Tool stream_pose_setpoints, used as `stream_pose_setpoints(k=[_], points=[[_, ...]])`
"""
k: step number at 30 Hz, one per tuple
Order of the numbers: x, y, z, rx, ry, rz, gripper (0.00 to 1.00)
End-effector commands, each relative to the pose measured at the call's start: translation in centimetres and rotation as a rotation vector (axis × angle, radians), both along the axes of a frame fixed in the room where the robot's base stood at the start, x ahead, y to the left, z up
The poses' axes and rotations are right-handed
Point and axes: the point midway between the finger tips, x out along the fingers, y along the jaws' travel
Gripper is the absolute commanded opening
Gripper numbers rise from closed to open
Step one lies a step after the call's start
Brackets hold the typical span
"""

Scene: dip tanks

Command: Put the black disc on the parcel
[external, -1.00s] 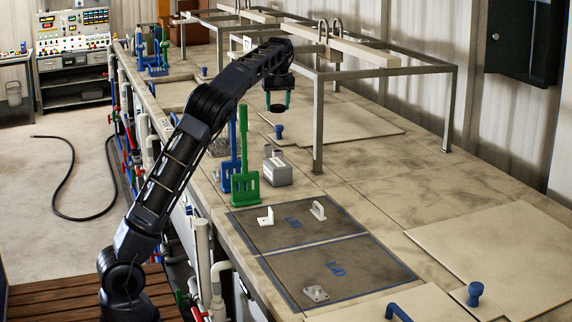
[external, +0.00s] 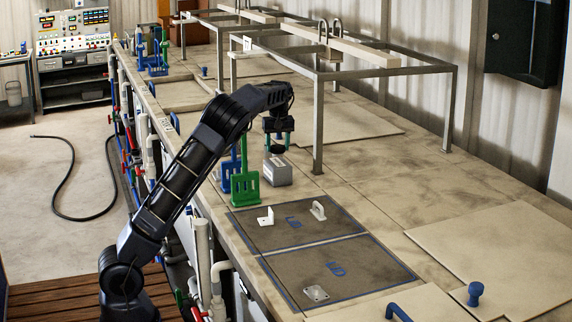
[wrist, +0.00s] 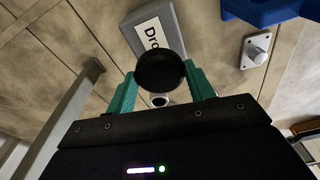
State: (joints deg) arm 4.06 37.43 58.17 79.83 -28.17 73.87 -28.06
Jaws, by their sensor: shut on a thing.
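My gripper (external: 278,140) has green fingers and is shut on the black disc (external: 277,150). In the wrist view the disc (wrist: 160,70) sits between the two green fingertips (wrist: 160,84). The parcel appears to be the small grey box (external: 279,174) on the bench, just below the disc in the external view. In the wrist view the parcel (wrist: 174,18) shows a white label with dark letters, and the disc covers part of its near end. A gap between disc and parcel cannot be judged exactly.
Green (external: 245,186) and blue (external: 229,182) slotted racks stand left of the parcel. A metal frame leg (external: 318,130) rises close on its right. Dark lids (external: 335,268) with a white bracket (external: 266,217) and handle lie in front.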

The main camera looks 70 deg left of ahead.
Motion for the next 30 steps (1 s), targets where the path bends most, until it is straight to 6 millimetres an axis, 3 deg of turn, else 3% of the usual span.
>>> stream_pose_setpoints(k=[9, 21, 22, 24, 25, 30], points=[[-0.1, 0.0, -3.8, -0.001, 0.002, 0.001, 0.30], [0.0, 0.0, -4.2, 0.000, 0.000, 0.001, 0.30], [0.0, 0.0, -4.2, 0.000, 0.000, 0.001, 0.57], [0.0, 0.0, -4.2, 0.000, 0.000, 0.001, 0.71], [0.0, 0.0, -4.2, 0.000, 0.000, 0.001, 0.75], [0.0, 0.0, -4.2, 0.000, 0.000, 0.000, 0.75]])
